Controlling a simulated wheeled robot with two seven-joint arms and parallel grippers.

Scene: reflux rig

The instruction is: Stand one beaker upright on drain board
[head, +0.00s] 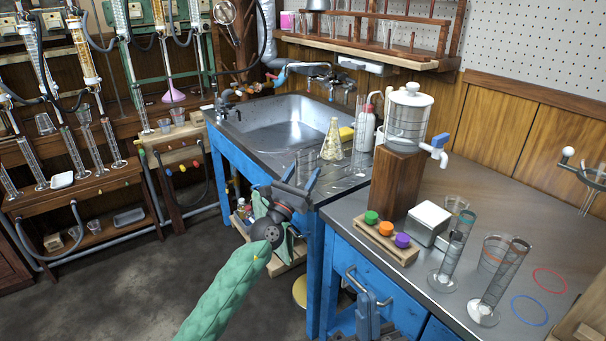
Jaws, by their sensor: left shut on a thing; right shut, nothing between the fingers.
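My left gripper (300,175) is at the front edge of the sink counter, its blue fingers shut on a clear glass beaker (305,160). The beaker looks upright, at the near left part of the drain board (346,183), the ridged metal area right of the sink. I cannot tell whether its base touches the board; the gripper hides its lower part. My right gripper (371,298) is shut and empty, low in front of the blue drawer.
A conical flask (332,142), a tall glass cylinder (360,125) and a white bottle (366,130) stand behind on the drain board. The sink (280,125) is left. A wooden block (397,180) carries a dispenser (408,115) at right. The front of the drain board is clear.

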